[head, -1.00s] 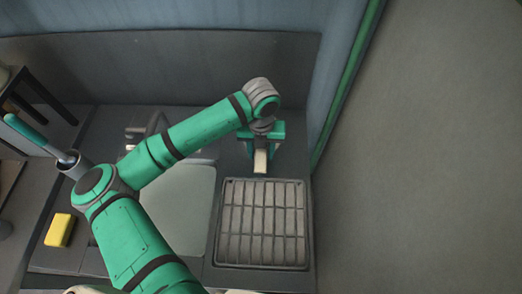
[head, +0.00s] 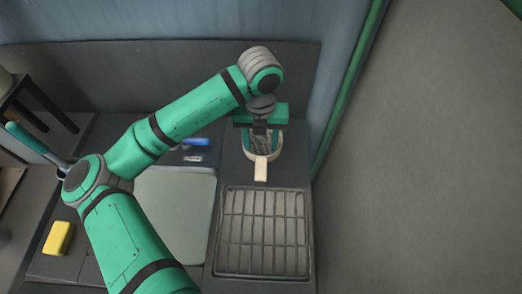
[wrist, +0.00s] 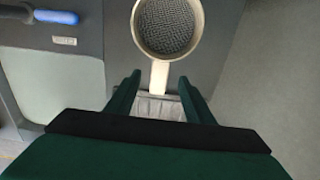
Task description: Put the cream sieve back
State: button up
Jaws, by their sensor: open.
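The cream sieve (head: 261,169) lies on the dark counter just behind the drying rack, its short handle pointing toward the rack. In the wrist view its cream rim (wrist: 140,42) and dark mesh show, with the handle below. My gripper (wrist: 157,80) is open and empty; its two green fingers stand apart on either side of the handle's lower end in that view. In the head view my gripper (head: 261,138) hangs over the far part of the sieve and hides some of its bowl. The height between fingers and sieve is hard to judge.
The gridded drying rack (head: 263,278) is empty. A pale basin (head: 185,205) is left of it, with a blue-handled item (head: 196,141) behind. A yellow sponge (head: 58,238) and a holder with a green-handled tool (head: 30,138) stand further left. A wall closes the back.

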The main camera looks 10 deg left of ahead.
jog(key=shift+d+r, duration=0.1)
jog(key=shift+r, duration=0.85)
